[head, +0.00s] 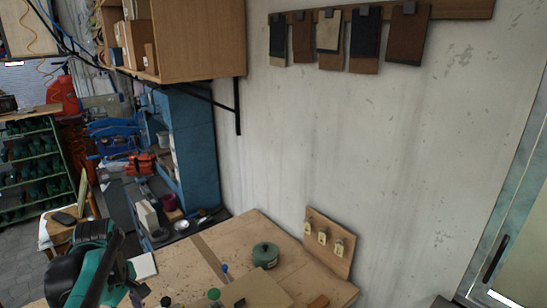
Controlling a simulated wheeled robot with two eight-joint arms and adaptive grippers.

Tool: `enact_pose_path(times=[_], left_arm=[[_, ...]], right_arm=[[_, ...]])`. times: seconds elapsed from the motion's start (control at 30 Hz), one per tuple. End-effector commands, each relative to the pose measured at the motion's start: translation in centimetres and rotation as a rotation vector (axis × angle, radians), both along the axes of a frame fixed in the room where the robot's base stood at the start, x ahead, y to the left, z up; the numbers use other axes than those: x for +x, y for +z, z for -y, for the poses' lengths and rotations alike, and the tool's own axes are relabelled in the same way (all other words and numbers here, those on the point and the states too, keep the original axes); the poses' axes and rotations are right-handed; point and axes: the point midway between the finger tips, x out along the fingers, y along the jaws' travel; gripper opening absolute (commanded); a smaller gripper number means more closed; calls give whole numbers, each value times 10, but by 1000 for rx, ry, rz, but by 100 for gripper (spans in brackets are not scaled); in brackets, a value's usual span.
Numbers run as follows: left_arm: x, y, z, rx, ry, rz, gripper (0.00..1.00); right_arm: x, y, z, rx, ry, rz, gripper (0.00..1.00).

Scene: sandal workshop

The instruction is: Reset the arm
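Part of my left arm, teal and black, rises at the bottom left of the head view and covers the left edge of the wooden workbench (195,262). Its gripper does not show in the frame. My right arm and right gripper are not in view. No object is seen held.
A green round pot (265,255), small bottles and a wooden block (258,291) stand on the bench. A board with small tags (328,243) leans on the wall. A wooden cabinet (200,40) and leather samples (345,38) hang above. A blue cabinet (192,150) stands behind.

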Motion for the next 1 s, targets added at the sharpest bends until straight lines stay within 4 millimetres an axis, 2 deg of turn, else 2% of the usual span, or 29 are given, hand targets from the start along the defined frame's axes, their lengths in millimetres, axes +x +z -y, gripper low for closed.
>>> enact_pose_path(times=[0.03,0.37,0.57,0.67,0.9,1.0], left_arm=[[-2,-9,5,3,-27,8,48],[-8,-45,32,43,-235,86,48],[-15,-83,58,90,-447,162,48],[-21,-111,75,127,-590,212,48],[-44,-211,130,290,-1078,379,48],[-52,-243,146,363,-1245,433,48]], right_arm=[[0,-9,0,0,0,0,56],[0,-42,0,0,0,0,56],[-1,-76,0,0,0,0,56],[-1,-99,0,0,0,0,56],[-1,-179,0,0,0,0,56],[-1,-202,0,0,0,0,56]])
